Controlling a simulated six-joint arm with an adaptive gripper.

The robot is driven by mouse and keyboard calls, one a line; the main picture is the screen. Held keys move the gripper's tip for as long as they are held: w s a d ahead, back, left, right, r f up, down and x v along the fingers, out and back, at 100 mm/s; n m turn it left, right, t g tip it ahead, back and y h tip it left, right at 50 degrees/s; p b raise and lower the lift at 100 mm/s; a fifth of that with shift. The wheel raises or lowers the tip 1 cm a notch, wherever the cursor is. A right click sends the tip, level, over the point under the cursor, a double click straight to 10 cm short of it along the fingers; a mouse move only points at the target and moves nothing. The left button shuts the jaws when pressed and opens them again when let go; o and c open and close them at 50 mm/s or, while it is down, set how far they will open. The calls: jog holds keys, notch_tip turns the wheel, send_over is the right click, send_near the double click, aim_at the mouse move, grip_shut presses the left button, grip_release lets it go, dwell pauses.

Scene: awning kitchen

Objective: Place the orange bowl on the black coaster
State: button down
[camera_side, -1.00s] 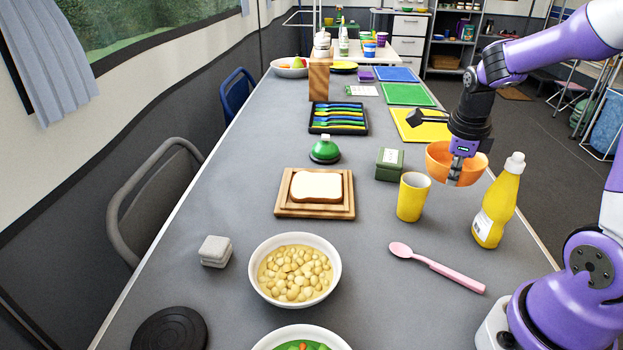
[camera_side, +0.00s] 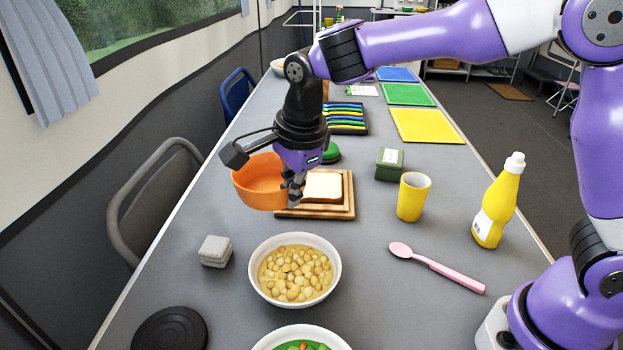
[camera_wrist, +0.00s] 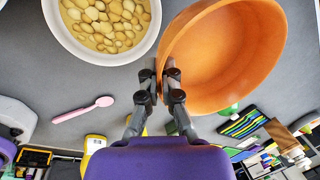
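The orange bowl (camera_side: 258,183) is held in the air by its rim, left of the bread board in the side view. My gripper (camera_side: 293,196) is shut on the bowl's right rim. In the wrist view the bowl (camera_wrist: 226,55) fills the upper right, its rim between the fingertips of my gripper (camera_wrist: 160,84). The black coaster (camera_side: 170,330) lies flat and bare on the table at the near left in the side view. It does not show in the wrist view.
A white bowl of chickpeas (camera_side: 296,271) and a grey block (camera_side: 215,251) stand between my gripper and the coaster. Bread on a wooden board (camera_side: 345,207) is below and right of my gripper. A yellow cup (camera_side: 412,197) and pink spoon (camera_side: 436,267) are farther right.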

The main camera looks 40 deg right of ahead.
jog(key=s+a+n+y, duration=0.15)
jog(key=a+n, duration=0.35)
jog(key=a, duration=0.6)
jog(key=n, duration=0.4)
send_over(201, 343)
notch_tip(201, 343, down, 3)
jog(key=f, duration=0.6)
jog(key=shift+s+d, duration=0.3)
jog(key=shift+s, duration=0.05)
jog(key=shift+f, duration=0.2)
jog(key=shift+f, duration=0.15)
jog(key=c, duration=1)
grip_release()
jog(key=shift+c, duration=0.2)
